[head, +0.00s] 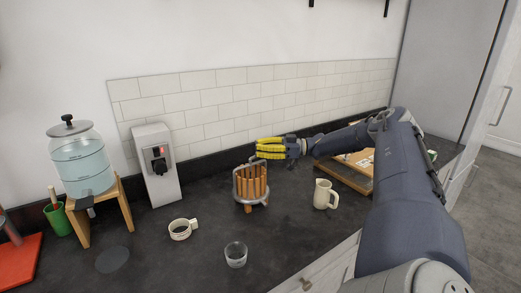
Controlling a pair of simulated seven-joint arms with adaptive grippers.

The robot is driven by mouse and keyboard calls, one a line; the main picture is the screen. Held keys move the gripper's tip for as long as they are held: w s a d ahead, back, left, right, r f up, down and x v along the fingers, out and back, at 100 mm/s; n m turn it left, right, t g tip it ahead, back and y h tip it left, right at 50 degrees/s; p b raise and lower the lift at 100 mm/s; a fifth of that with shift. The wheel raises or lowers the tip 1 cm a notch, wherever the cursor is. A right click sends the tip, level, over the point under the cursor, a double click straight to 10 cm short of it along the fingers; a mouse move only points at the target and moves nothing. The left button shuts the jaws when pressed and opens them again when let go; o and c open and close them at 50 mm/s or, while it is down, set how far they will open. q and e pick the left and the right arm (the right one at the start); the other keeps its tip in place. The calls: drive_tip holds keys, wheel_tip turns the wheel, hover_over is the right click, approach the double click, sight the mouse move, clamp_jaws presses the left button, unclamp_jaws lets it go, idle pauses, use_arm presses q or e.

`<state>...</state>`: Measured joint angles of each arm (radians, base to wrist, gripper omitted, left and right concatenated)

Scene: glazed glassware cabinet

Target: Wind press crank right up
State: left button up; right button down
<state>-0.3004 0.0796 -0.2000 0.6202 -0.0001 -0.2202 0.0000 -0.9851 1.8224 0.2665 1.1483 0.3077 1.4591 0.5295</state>
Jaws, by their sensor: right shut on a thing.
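The press (242,189) stands on the dark counter near the middle of the head view. It has a basket of upright orange-brown wooden slats on a grey metal base. Its thin crank (251,160) rises at the top, close to my fingers. My right gripper (266,149) has yellow fingers and reaches in from the right, just above and behind the press. It is shut on the crank, though the small size hides the exact contact. My left gripper is not in view.
A cream jug (322,195) stands right of the press, near my right arm. A clear glass (236,257) and a cream mug (180,230) stand in front. A grey dispenser (158,170) and a water jar (80,160) on a wooden stand are at left.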

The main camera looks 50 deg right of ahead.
drive_tip(key=shift+w+n+g+y, duration=0.35)
drive_tip(key=shift+n+g+y, duration=0.45)
drive_tip(key=shift+g+y, duration=0.1)
drive_tip(key=c, duration=1.3)
unclamp_jaws()
drive_tip(key=shift+r, duration=4.95)
